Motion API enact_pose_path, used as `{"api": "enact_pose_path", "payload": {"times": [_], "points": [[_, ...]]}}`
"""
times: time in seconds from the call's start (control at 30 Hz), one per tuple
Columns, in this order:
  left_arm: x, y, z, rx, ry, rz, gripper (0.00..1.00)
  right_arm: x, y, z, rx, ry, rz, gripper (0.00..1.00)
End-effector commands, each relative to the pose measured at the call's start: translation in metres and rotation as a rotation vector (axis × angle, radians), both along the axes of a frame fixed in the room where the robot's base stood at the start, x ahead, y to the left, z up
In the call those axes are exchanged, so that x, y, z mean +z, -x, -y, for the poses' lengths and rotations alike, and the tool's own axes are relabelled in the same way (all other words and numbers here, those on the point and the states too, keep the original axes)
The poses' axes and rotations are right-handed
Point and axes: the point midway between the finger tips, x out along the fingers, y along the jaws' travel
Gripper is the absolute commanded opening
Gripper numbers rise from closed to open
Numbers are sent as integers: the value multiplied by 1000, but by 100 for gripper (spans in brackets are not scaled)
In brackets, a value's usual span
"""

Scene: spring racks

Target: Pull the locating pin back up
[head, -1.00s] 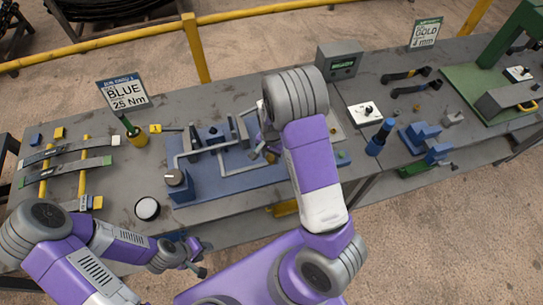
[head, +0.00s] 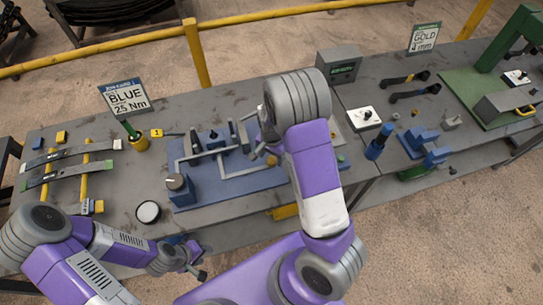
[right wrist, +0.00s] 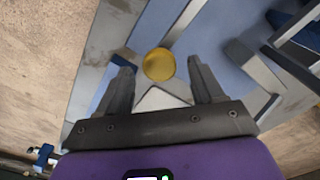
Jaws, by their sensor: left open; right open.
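The yellow round knob (right wrist: 159,64) of what looks like the locating pin sits on the blue fixture plate in the right wrist view. It also shows in the head view as a small brass spot (head: 272,160) beside my right arm. My right gripper (right wrist: 160,74) is open, its two fingers pointing toward the knob, one on either side of it in the picture. I cannot tell whether they touch it. In the head view my right forearm hides most of this gripper. My left gripper (head: 195,262) is open and empty near the table's front edge.
The blue fixture (head: 240,186) carries grey bars and upright clamps close around the knob. A grey display box (head: 340,64) stands behind. Leaf springs (head: 70,172) lie at far left.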

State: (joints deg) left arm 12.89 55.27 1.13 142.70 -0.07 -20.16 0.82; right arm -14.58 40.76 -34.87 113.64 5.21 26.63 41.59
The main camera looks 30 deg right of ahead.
Motion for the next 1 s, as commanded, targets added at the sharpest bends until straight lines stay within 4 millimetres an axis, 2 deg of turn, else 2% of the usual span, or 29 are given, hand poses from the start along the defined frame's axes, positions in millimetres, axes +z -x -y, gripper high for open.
{"api": "enact_pose_path", "payload": {"times": [0.2, 0.4, 0.57, 1.0], "points": [[2, 0, 0, 0, 0, 0, 43, 39, -1, -1, 2, -1, 7, 67], [4, 0, 0, 0, 0, 0, 43, 64, -1, 0, 2, -1, 3, 67], [4, 0, 0, 0, 0, 0, 43, 69, 0, 0, 1, 0, 1, 67], [4, 0, 0, 0, 0, 0, 43, 69, 0, 0, 0, -1, 1, 67]]}}
